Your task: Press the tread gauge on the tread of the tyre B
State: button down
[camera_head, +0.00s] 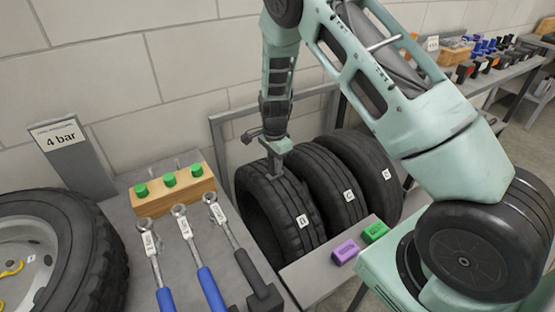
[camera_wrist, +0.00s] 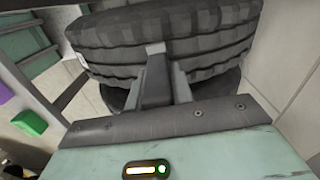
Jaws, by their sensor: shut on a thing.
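Three black tyres stand side by side in a rack. The left tyre (camera_head: 290,210), the middle tyre (camera_head: 335,185) and the right tyre (camera_head: 375,165) each carry a small white letter tag, too small to read surely. My gripper (camera_head: 277,172) is at the top of the left tyre, pointing down. In the wrist view my gripper (camera_wrist: 158,85) is shut on a dark block, the tread gauge (camera_wrist: 156,88). Its pale tip (camera_wrist: 155,48) lies over the tyre's tread (camera_wrist: 205,50). It appears to meet the tread, but I cannot tell whether it is pressed in.
A purple block (camera_head: 345,252) and a green block (camera_head: 374,232) lie on the ledge before the tyres. Wrenches (camera_head: 195,265) and a wooden block with green knobs (camera_head: 172,190) are on the left bench. A "4 bar" sign (camera_head: 70,155) stands behind a large wheel (camera_head: 50,250).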

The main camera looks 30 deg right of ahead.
jog(key=shift+r+p, duration=1.85)
jog(key=shift+r, duration=0.85)
jog(key=shift+f, duration=0.1)
